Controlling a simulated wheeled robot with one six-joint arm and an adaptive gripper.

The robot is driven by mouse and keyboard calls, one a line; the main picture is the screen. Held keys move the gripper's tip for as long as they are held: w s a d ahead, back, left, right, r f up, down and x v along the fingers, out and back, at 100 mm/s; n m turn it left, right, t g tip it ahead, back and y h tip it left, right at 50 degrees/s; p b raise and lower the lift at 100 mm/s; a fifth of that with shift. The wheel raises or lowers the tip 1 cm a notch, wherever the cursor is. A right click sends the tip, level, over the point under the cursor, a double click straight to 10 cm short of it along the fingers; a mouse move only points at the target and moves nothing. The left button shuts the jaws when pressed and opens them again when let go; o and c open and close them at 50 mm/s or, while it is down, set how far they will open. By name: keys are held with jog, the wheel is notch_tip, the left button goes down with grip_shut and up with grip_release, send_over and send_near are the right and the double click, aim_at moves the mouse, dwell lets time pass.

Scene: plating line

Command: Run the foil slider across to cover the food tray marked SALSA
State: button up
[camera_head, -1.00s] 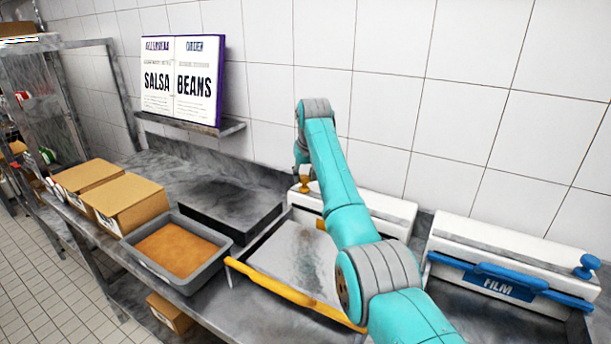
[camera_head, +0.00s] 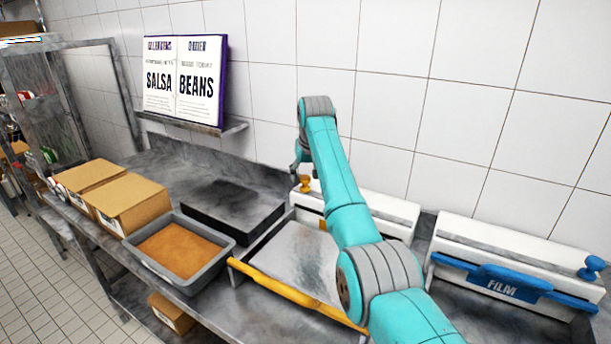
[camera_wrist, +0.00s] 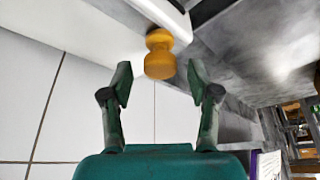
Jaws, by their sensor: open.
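A white dispenser with yellow parts stands against the wall, partly hidden by my arm. A yellow knob (camera_head: 305,184) sits at its left end and also shows in the wrist view (camera_wrist: 160,54). A yellow bar (camera_head: 290,292) runs along the front edge of the grey metal surface before the dispenser. My gripper (camera_wrist: 160,84) is open and empty, with the knob just beyond and between its fingertips. In the head view its tip is small, just above the knob. A grey tray (camera_head: 213,277) of orange-brown food stands left of the bar. I cannot read a name on it.
A second white dispenser with a blue FILM handle (camera_head: 510,284) stands at the right. A dark slab (camera_head: 232,210) and cardboard boxes (camera_head: 128,204) lie behind and left of the tray. An open book (camera_head: 184,80) reading SALSA and BEANS rests on a wall shelf.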

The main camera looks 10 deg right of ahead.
jog(key=v, duration=1.1)
jog(key=shift+r, duration=0.15)
jog(key=shift+s, duration=0.1)
